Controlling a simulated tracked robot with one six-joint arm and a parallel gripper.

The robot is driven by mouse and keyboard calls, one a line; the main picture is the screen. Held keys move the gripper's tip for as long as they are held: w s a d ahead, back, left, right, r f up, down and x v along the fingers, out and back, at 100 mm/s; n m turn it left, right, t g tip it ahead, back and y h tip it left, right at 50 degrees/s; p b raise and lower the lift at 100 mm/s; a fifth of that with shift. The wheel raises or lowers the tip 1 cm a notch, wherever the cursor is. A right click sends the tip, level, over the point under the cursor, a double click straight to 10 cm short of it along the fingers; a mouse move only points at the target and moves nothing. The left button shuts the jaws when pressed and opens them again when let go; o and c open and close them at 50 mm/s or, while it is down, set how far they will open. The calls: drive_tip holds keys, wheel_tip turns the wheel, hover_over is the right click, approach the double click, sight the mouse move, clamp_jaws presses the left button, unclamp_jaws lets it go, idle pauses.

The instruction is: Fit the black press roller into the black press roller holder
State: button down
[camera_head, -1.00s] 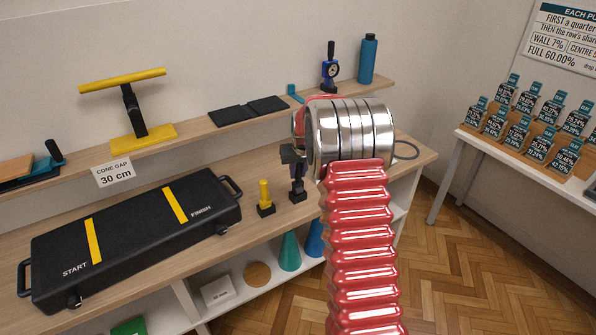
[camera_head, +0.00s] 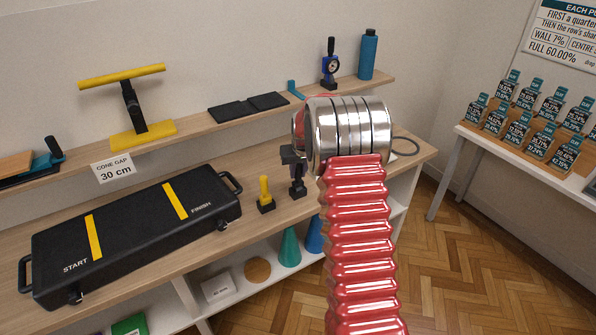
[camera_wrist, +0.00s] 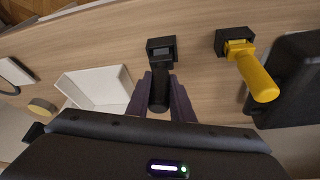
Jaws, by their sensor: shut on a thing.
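The black press roller (camera_wrist: 159,92) is a black cylinder between the two purple fingers of my gripper (camera_wrist: 160,98) in the wrist view. My gripper is shut on it. The black press roller holder (camera_wrist: 154,44) is a small black block at the far end of the roller, and the roller overlaps it in this view. In the head view the holder (camera_head: 298,193) stands on the bench just below my gripper (camera_head: 297,176). I cannot tell how deep the roller sits in the holder, or whether it touches it.
A yellow roller (camera_head: 264,188) stands upright in its own black holder (camera_head: 265,207), close to the left. A long black case (camera_head: 135,235) lies further left. A wall shelf (camera_head: 190,125) runs behind.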

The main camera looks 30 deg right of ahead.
drive_tip(key=shift+f, duration=0.3)
drive_tip(key=c, duration=1.5)
unclamp_jaws()
drive_tip(key=v, duration=1.3)
drive_tip(key=shift+s+a+r, duration=0.1)
drive_tip(key=shift+s+r, duration=0.05)
drive_tip(key=shift+r, duration=0.15)
